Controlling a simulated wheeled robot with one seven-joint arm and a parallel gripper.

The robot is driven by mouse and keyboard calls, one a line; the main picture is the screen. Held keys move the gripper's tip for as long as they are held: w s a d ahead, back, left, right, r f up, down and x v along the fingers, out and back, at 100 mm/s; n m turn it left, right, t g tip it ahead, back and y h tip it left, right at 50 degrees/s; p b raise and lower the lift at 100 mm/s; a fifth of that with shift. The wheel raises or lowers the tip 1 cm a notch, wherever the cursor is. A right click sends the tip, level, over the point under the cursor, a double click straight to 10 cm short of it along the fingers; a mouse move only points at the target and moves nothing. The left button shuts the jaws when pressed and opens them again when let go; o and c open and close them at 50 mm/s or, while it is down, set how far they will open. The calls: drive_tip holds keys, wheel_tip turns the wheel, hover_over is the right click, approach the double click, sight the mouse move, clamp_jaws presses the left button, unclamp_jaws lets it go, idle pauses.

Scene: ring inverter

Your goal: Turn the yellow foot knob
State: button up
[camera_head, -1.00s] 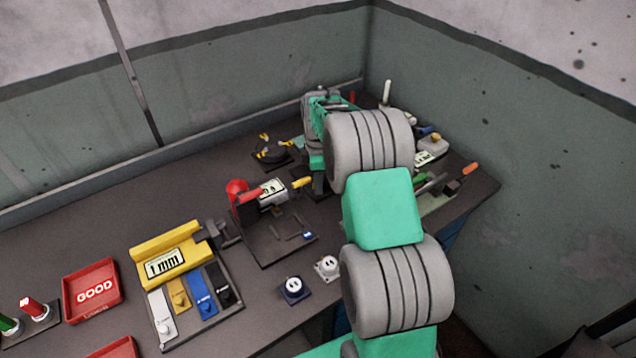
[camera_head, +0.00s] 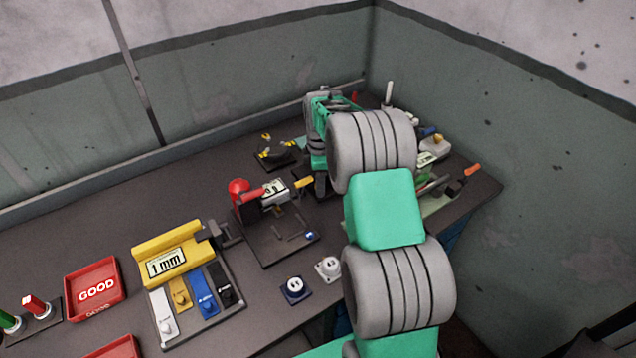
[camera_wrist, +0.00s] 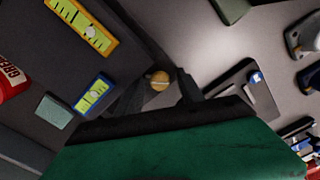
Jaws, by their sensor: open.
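A small round yellow-tan knob (camera_wrist: 159,80) shows in the wrist view, between my gripper's (camera_wrist: 160,70) two dark fingers. The fingers are apart, one on each side of the knob. I cannot tell whether either touches it. In the head view my gripper (camera_head: 320,185) points down over the back right of the bench, and my arm hides much of that area. The knob cannot be made out there.
A yellow-framed level (camera_wrist: 82,27) and a blue-framed level (camera_wrist: 95,93) lie left of the knob in the wrist view. In the head view, a dark fixture with a red ball (camera_head: 238,186) stands left of my gripper. A red GOOD tray (camera_head: 95,289) lies far left.

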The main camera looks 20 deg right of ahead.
drive_tip(key=n+p, duration=0.2)
drive_tip(key=n, duration=0.1)
drive_tip(key=n+p, duration=0.1)
drive_tip(key=n, duration=0.1)
drive_tip(key=shift+r, duration=0.3)
drive_tip(key=shift+w+r+n+b, duration=0.2)
drive_tip(key=shift+n+b, duration=0.1)
drive_tip(key=shift+n, duration=0.2)
drive_tip(key=s+a+r+m+t, duration=0.1)
drive_tip(key=s+a+r+m, duration=0.15)
drive_tip(key=r, duration=0.55)
drive_tip(key=s+a+r+m, duration=0.2)
drive_tip(key=s+r+m, duration=0.15)
drive_tip(key=r, duration=0.35)
drive_tip(key=s+a+r+m+t, duration=0.1)
drive_tip(key=s+a+r+m, duration=0.1)
drive_tip(key=s+m, duration=0.4)
drive_tip(key=s+a+r+m+t, duration=0.2)
drive_tip(key=s+a+r+m, duration=0.1)
drive_tip(key=s, duration=0.6)
drive_tip(key=a+m, duration=0.1)
drive_tip(key=m, duration=0.1)
drive_tip(key=shift+a+m+p, duration=0.25)
drive_tip(key=shift+m+p, duration=0.15)
